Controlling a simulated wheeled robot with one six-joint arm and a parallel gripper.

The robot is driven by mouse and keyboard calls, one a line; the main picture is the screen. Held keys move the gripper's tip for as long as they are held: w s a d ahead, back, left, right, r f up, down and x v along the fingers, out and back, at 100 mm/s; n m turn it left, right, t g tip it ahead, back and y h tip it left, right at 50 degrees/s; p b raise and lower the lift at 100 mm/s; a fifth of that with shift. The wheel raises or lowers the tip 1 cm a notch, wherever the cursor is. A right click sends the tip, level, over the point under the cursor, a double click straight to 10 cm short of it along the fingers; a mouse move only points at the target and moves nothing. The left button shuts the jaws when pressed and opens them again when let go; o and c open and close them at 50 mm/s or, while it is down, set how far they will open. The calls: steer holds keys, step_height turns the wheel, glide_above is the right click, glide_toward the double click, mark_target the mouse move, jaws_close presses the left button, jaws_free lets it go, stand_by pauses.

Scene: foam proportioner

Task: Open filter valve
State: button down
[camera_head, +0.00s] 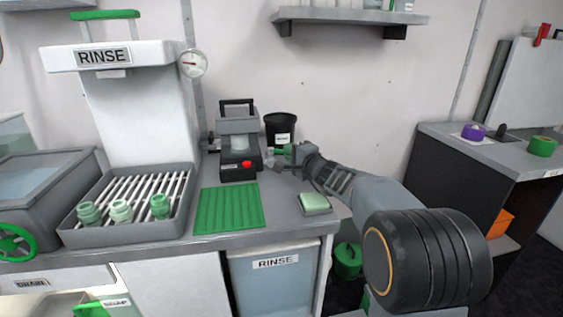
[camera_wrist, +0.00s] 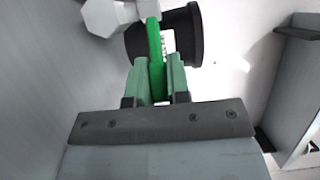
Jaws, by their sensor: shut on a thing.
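My gripper (camera_head: 277,156) is at the back of the counter, to the right of the grey foam machine (camera_head: 238,137). In the wrist view my gripper (camera_wrist: 159,78) has its two green fingers closed on a green lever (camera_wrist: 154,42), taken here as the filter valve handle. The lever stands upright between the fingertips in that view. A pale hexagonal fitting (camera_wrist: 106,16) lies at the lever's upper left. In the head view the green lever (camera_head: 283,151) shows as a small bar by the fingertips. The valve body is mostly hidden there.
A black bucket (camera_head: 280,127) stands right behind my gripper. A green mat (camera_head: 229,207), a pale green sponge (camera_head: 315,203) and a drying rack (camera_head: 71,227) with several jars are on the counter. A shelf (camera_head: 350,15) hangs above.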

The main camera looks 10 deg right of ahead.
steer(key=shift+r, duration=0.1)
steer(key=c, duration=1.1)
jaws_free()
